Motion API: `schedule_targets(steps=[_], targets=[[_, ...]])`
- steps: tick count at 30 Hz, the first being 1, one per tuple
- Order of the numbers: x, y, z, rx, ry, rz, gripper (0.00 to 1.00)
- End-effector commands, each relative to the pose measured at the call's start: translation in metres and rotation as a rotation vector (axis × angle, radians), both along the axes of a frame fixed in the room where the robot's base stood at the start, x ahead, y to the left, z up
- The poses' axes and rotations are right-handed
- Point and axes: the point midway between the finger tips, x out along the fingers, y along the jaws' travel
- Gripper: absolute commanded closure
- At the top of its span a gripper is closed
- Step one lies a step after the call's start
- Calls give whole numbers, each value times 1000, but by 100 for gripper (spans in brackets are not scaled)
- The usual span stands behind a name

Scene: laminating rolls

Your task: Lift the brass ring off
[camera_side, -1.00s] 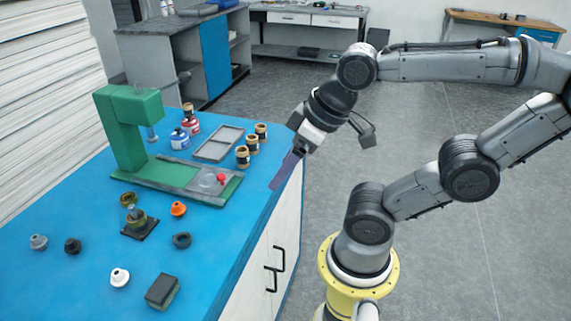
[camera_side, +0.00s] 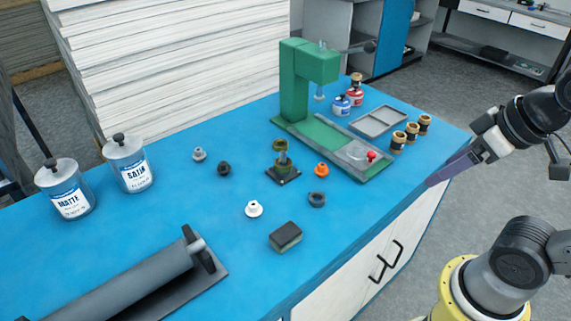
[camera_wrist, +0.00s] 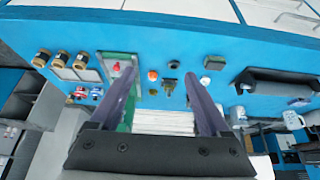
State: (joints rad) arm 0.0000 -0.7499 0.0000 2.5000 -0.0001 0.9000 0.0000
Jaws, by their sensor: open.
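A small post on a dark square base (camera_side: 283,175) stands on the blue bench in the side view. Whether the two are separate is too small to tell. The post and its ring also show between my fingers in the wrist view (camera_wrist: 169,86), far off. My gripper (camera_side: 432,182) is open and empty at the bench's right edge, well to the right of the post. Its two purple fingers are spread in the wrist view (camera_wrist: 160,72).
A green press (camera_side: 300,90) stands behind the post, with a grey tray (camera_side: 381,120) and several brass-capped jars (camera_side: 398,140) at its right. A roller (camera_side: 140,285) is front left.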

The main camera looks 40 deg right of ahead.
Motion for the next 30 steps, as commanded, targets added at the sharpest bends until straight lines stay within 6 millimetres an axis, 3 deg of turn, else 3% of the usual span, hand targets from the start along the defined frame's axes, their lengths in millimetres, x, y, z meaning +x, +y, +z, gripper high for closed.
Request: schedule_targets(steps=[11, 14, 26, 28, 30], targets=[[0, 0, 0, 0, 0, 0, 20], [0, 0, 0, 0, 0, 0, 9], [-3, 0, -1, -30, 13, 58, 9], [-2, 0, 6, -63, 13, 120, 9], [5, 0, 26, -109, -6, 201, 9]])
